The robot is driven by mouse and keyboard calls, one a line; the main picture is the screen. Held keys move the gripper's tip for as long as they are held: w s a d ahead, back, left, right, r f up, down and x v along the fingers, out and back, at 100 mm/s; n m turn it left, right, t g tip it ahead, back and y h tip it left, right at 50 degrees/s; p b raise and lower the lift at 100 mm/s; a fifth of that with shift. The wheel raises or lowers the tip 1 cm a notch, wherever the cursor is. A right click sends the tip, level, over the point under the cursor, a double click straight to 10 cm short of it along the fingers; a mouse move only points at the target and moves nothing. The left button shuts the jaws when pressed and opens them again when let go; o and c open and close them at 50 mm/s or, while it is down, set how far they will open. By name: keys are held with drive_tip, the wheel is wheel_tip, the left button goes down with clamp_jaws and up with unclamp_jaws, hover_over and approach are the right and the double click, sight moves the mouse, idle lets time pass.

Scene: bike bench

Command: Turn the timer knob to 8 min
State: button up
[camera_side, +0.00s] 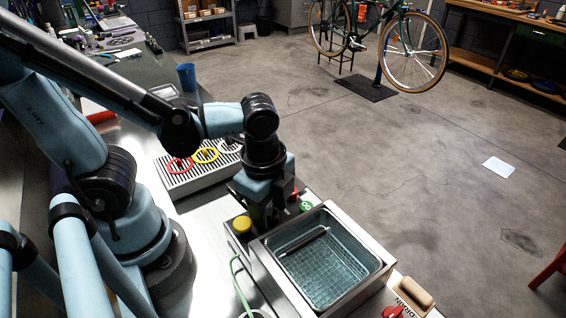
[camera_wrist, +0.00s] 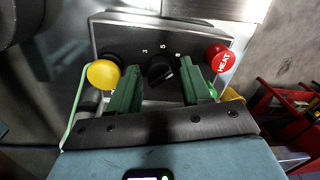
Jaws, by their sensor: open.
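The black timer knob (camera_wrist: 160,70) sits in the middle of the metal control panel (camera_wrist: 118,36) in the wrist view. The marks 3, 5 and what looks like 8 run above it from left to right. I cannot tell clearly where its pointer stands. My gripper (camera_wrist: 160,68) is open, its two green fingers on either side of the knob, with visible gaps. In the side view my gripper (camera_side: 264,218) is down at the panel beside the tank, and it hides the knob there.
A yellow button (camera_wrist: 103,74) is close to the left finger. A red HEAT button (camera_wrist: 220,58) and a partly hidden green button (camera_side: 305,206) are on the right. A water-filled tank (camera_side: 372,268) adjoins the panel. A rack with coloured rings (camera_side: 180,187) stands behind.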

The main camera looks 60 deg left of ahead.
sight(276, 214)
drive_tip(key=n, duration=0.7)
drive_tip(key=shift+d, duration=0.15)
drive_tip(key=n, duration=0.6)
drive_tip(key=shift+w+g+y, duration=0.1)
drive_tip(key=shift+g+y, duration=0.2)
drive_tip(key=shift+g, duration=0.1)
drive_tip(key=n, duration=1.2)
drive_tip(key=shift+w+n+g, duration=0.1)
drive_tip(key=shift+n+g, duration=0.2)
wheel_tip(276, 214, up, 12)
drive_tip(key=w+a+f+m+t, duration=0.3)
drive_tip(key=w+a+m+t, duration=0.3)
drive_tip(key=m, duration=0.5)
drive_tip(key=shift+w+a+f+t+h, duration=0.25)
drive_tip(key=shift+a+t+h, duration=0.15)
drive_tip(key=shift+a+t, duration=0.4)
drive_tip(key=shift+d, duration=0.1)
